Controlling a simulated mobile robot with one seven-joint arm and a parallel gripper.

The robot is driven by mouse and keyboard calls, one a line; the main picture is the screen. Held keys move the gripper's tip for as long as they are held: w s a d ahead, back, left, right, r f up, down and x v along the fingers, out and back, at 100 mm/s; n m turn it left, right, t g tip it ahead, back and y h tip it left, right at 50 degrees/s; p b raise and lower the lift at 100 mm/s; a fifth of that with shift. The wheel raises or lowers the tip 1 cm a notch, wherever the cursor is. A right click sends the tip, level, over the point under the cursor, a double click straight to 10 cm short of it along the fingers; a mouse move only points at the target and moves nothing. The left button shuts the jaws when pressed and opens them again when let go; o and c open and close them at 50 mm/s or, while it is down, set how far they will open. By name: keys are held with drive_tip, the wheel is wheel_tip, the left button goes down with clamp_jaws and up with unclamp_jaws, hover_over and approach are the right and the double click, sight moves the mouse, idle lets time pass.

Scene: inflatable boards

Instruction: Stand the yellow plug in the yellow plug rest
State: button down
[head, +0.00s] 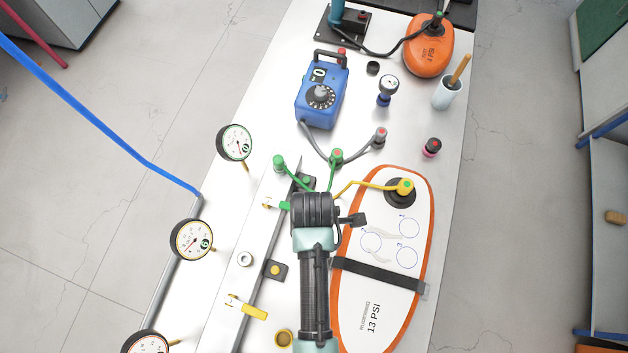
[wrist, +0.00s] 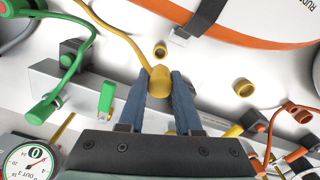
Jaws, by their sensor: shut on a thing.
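The yellow plug (wrist: 159,84) is between the fingers of my gripper (wrist: 160,80) in the wrist view. The gripper is shut on it, and its yellow cord (wrist: 122,35) runs up and left. In the head view the yellow cord (head: 365,184) leads from a yellow fitting (head: 404,186) on the white board to my gripper, which hides the plug. A small yellow ring-like cup (wrist: 160,51) stands just beyond the plug, apart from it. A larger yellow cup (wrist: 243,88) stands to the right; it also shows in the head view (head: 284,338). I cannot tell which cup is the rest.
The white board with orange edge (head: 425,250) lies right of my arm under a dark strap (head: 385,277). A metal rail (head: 262,265) with a green lever (wrist: 106,97) runs close by. A green plug (head: 279,162) and gauges stand left. The right table edge is mostly clear.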

drive_tip(key=shift+a+r+p, duration=0.15)
drive_tip(key=shift+p, duration=0.15)
drive_tip(key=shift+f+b, duration=2)
drive_tip(key=shift+f, duration=1)
drive_tip(key=shift+p, duration=0.75)
drive_tip(key=shift+f+b, duration=1.05)
drive_tip(key=shift+f, duration=0.5)
drive_tip(key=c, duration=0.5)
unclamp_jaws()
drive_tip(key=shift+r, duration=0.1)
